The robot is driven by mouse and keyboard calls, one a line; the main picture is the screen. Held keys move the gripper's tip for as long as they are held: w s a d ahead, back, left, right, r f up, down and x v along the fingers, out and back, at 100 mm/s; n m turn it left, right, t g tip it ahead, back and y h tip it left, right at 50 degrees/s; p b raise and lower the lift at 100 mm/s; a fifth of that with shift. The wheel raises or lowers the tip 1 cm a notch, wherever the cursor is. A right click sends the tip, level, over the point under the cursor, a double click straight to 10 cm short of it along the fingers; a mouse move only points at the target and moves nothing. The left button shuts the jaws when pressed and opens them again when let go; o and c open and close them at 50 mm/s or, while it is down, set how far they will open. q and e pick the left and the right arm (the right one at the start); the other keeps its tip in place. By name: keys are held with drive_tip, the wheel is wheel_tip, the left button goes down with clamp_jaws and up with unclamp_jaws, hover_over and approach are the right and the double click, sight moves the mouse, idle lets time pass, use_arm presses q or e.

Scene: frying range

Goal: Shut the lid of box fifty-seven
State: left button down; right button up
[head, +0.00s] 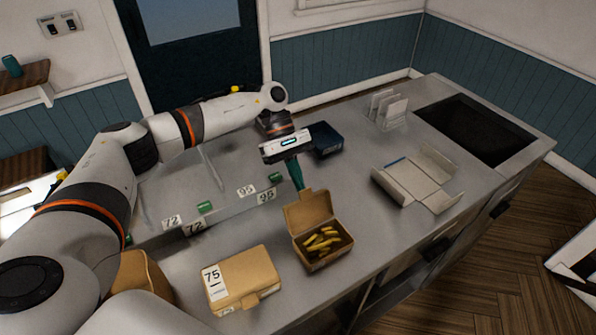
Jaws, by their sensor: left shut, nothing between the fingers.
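An open brown cardboard box (322,259) with yellow fries in it stands near the counter's front edge. Its lid (309,210) stands raised at the back. I see no number on this box, so I cannot tell whether it is box fifty-seven. A shut brown box (250,275) to its left bears the label 75. My left gripper (297,186) is shut and empty, pointing down just behind the raised lid's top edge. I cannot tell whether its fingertips touch the lid. My right gripper is not in view.
An unfolded carton (418,180) lies on the counter at right, with a white rack (386,109) behind it. A dark blue box (323,138) stands behind my left gripper. Tags 72 (195,228) and 95 (266,197) mark a low divider.

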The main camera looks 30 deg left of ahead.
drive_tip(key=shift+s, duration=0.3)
use_arm(q)
drive_tip(key=shift+d, duration=0.1)
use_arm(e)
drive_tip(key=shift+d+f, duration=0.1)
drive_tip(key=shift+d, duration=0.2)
